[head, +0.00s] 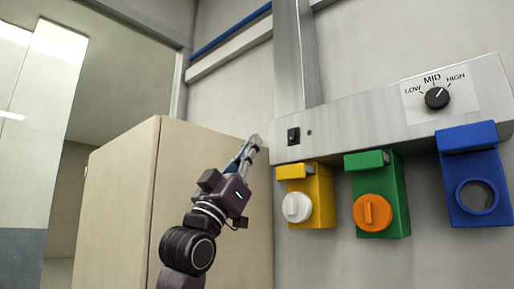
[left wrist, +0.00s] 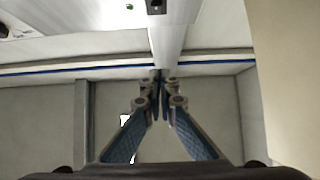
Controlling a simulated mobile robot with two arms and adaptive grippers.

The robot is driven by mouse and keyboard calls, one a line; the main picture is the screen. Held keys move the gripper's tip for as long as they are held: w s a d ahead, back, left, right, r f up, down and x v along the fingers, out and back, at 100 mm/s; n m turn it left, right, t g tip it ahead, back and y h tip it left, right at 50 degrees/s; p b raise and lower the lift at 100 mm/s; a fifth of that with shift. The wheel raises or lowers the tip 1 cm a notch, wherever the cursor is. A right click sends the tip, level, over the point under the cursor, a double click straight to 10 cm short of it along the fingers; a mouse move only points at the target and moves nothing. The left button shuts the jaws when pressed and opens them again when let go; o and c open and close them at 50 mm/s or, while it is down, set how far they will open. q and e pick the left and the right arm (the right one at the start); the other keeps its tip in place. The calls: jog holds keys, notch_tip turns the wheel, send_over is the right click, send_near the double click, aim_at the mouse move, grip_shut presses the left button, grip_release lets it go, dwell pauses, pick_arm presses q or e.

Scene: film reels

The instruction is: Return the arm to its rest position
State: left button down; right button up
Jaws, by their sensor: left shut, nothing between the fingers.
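My left arm comes up from the bottom of the head view. Its gripper (head: 250,146) is shut and empty, pointing up, just left of the end of the grey control panel (head: 352,130). In the left wrist view the two blue-padded fingers (left wrist: 159,80) meet at their tips with nothing between them. A black rocker switch (head: 293,136) and a small green light (head: 309,133) sit on the panel's left end, to the right of the fingertips. My right gripper is not in view.
A beige cabinet (head: 125,195) stands behind my left arm. Yellow (head: 320,190), green (head: 394,195) and blue (head: 468,152) boxes hang below the panel. The yellow one carries a white knob (head: 296,207), the green an orange one (head: 372,213). A black LOW/MID/HIGH dial (head: 437,98) is above.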

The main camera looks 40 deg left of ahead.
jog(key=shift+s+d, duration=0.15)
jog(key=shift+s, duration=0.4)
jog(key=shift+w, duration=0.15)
